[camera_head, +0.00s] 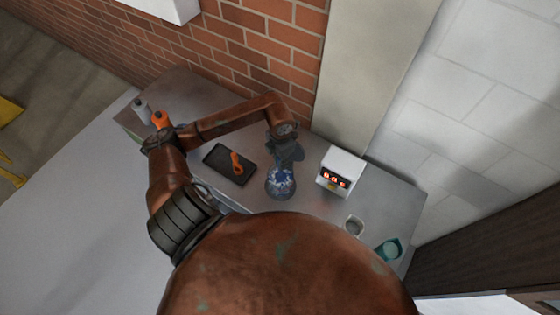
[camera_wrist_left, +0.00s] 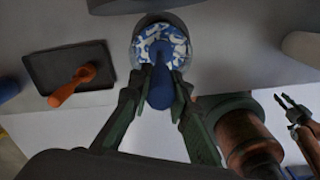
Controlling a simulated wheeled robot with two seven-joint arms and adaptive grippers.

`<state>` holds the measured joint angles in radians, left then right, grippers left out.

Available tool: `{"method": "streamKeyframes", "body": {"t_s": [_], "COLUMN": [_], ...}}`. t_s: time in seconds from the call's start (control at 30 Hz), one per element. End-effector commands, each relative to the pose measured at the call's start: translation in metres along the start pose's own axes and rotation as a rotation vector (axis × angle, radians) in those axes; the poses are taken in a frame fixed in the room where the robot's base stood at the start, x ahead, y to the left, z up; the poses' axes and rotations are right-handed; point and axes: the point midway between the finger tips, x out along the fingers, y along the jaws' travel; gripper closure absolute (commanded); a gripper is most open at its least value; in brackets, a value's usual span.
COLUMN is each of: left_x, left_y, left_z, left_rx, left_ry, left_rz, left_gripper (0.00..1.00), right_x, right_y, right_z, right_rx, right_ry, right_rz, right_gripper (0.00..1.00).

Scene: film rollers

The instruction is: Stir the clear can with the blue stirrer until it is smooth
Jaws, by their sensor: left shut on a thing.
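The clear can (camera_head: 281,186) stands on the grey bench in the head view, with streaky blue and white contents. In the left wrist view the can (camera_wrist_left: 138,50) shows from above, its blue and white marbled and unevenly mixed. My left gripper (camera_head: 287,150) is over the can; in the left wrist view its fingers (camera_wrist_left: 160,88) are shut on the blue stirrer (camera_wrist_left: 160,92). The stirrer's far end reaches over the can's contents; how deep it goes is hidden. My right gripper (camera_wrist_left: 293,108) shows at the right of the left wrist view, fingers apart and empty.
A dark tray (camera_head: 222,158) with an orange tool (camera_head: 237,163) lies left of the can. A white box with red displays (camera_head: 342,165) stands right of it. A grey cup (camera_head: 354,226) and teal item (camera_head: 388,248) are near the right end; bottles (camera_head: 160,120) stand at the left end.

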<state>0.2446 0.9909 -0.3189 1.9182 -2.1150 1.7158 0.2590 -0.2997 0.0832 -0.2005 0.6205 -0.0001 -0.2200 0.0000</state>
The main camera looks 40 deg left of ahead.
Motion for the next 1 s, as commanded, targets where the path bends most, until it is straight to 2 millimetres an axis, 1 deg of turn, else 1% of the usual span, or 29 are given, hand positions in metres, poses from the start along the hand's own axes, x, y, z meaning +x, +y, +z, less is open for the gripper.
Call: {"method": "streamKeyframes", "body": {"t_s": [0.03,0.7,0.83,1.0], "left_x": [0.007,0.057,0.063,0.064], "left_y": [0.000,0.000,0.000,0.000], "left_z": [0.000,0.000,0.001,0.001], "left_rx": [0.000,0.001,0.001,0.001], "left_ry": [0.000,0.000,-0.001,-0.001], "left_rz": [0.001,0.001,0.000,0.000], "left_gripper": [1.00,1.00,1.00,1.00], "right_x": [0.006,0.050,0.054,0.055], "right_y": [-0.001,-0.008,-0.008,-0.007], "right_z": [0.001,0.007,0.008,0.008], "right_rx": [0.000,0.003,0.003,0.003], "right_ry": [-0.001,-0.004,-0.004,-0.005], "right_rz": [0.000,-0.007,-0.007,-0.006], "right_gripper": [0.73,0.73,0.73,0.73]}}
